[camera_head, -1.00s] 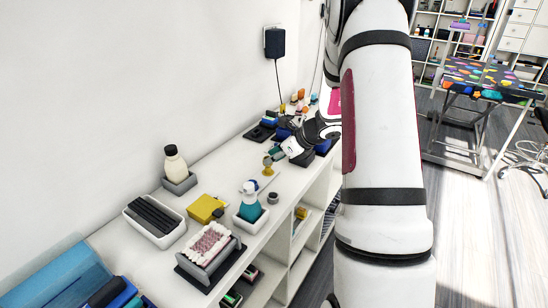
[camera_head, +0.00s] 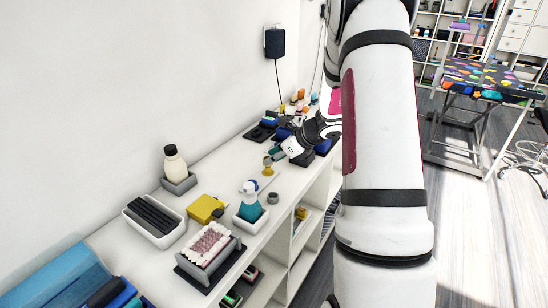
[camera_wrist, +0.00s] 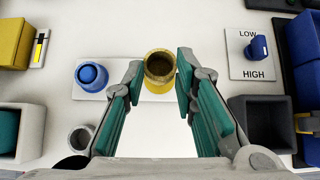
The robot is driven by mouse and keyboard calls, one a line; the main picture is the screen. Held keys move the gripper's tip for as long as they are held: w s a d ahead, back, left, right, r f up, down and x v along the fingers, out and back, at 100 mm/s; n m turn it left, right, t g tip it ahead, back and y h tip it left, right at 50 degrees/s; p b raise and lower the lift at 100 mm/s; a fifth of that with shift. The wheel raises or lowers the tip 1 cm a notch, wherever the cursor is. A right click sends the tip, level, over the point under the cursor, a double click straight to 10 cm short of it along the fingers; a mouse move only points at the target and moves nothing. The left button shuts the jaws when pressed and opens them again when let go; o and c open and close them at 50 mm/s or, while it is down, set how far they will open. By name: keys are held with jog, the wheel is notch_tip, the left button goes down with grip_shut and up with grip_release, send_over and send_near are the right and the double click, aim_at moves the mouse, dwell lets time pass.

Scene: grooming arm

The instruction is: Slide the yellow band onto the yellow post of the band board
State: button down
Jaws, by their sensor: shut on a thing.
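The yellow band (camera_wrist: 160,84) is a short yellow ring between the fingertips of my gripper (camera_wrist: 158,78). The right fingertip is against it and the left is close to its side. In the head view my gripper (camera_head: 275,154) holds the band (camera_head: 267,160) just over the yellow post (camera_head: 268,171). From above the band's inside is dark gold; I cannot tell whether the post's top is inside it. The white band board (camera_wrist: 118,74) lies flat beneath. A blue band (camera_wrist: 91,75) sits around a blue post at the board's left part.
A grey ring-shaped cup (camera_wrist: 80,138) stands near the board, left of my gripper. A white LOW/HIGH dial plate (camera_wrist: 250,66) and a dark grey bin (camera_wrist: 262,122) are to the right. A teal bottle (camera_head: 250,207) in a white holder stands nearer the head camera.

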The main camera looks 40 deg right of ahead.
aim_at(270, 168)
jog(key=shift+f+b, duration=1.65)
jog(key=shift+f, duration=0.15)
jog(key=c, duration=1.2)
grip_release()
jog(key=shift+r, duration=0.15)
jog(key=v, duration=1.2)
